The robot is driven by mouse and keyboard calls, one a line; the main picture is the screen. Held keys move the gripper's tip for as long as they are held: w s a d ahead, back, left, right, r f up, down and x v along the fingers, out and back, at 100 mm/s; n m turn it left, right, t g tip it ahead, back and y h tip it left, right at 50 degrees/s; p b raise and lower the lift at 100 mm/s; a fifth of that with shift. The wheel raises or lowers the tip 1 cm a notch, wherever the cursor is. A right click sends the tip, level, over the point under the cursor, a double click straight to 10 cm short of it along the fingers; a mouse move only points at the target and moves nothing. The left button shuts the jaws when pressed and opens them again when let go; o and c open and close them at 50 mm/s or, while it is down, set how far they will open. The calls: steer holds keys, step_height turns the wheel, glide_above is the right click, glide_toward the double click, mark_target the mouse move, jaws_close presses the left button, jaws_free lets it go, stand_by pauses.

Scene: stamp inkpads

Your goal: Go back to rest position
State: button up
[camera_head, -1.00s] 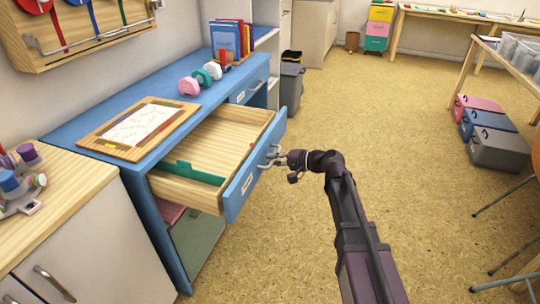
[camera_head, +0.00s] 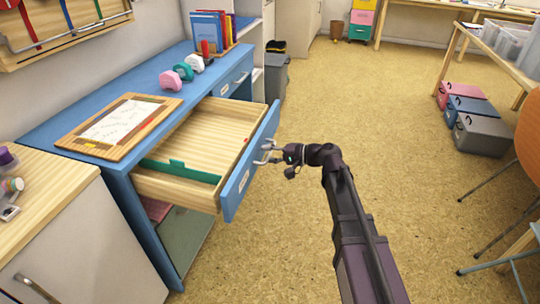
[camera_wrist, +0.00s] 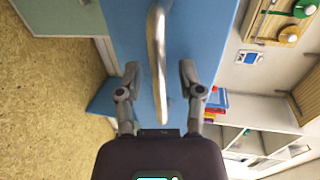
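My gripper (camera_head: 268,152) is at the front of the blue desk's open drawer (camera_head: 250,165), at the end of my dark arm. In the wrist view my gripper (camera_wrist: 160,85) has its two grey fingers apart, one on each side of the metal drawer handle (camera_wrist: 155,40). A gap shows between the handle and each finger. The drawer has a light wood inside with a green divider (camera_head: 180,171) and a small red thing near its front.
A wooden counter (camera_head: 50,190) stands at the left. Cases (camera_head: 480,133) and a table (camera_head: 500,50) are at the right. The floor between is clear.

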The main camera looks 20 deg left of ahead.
stand_by(0.4)
steer(key=shift+w+d+r+m+t+p, duration=0.2)
steer(key=shift+w+d+m+t+p, duration=0.1)
steer(key=shift+w+m+p, duration=0.25)
steer(key=s+d+f+t+h, duration=0.1)
steer(key=d+f+h, duration=0.35)
steer(key=d, duration=0.65)
steer(key=s+d+f+h, duration=0.1)
steer(key=d+f+h, duration=0.4)
steer(key=d, duration=0.5)
steer(key=s+d+f+h, duration=0.2)
steer(key=s+d, duration=0.1)
steer(key=d, duration=0.4)
steer(key=s+d+f+h+b, duration=0.1)
steer(key=s+d+f+h, duration=0.15)
steer(key=d, duration=0.45)
steer(key=s+d+f+h, duration=0.1)
steer(key=s+d+h, duration=0.15)
steer(key=d, duration=0.45)
step_height(320, 180, up, 36)
steer(key=p, duration=3.6)
steer(key=shift+s+a+g+y, duration=0.15)
steer(key=shift+s+g+y, duration=0.1)
steer(key=shift+g+y, duration=0.2)
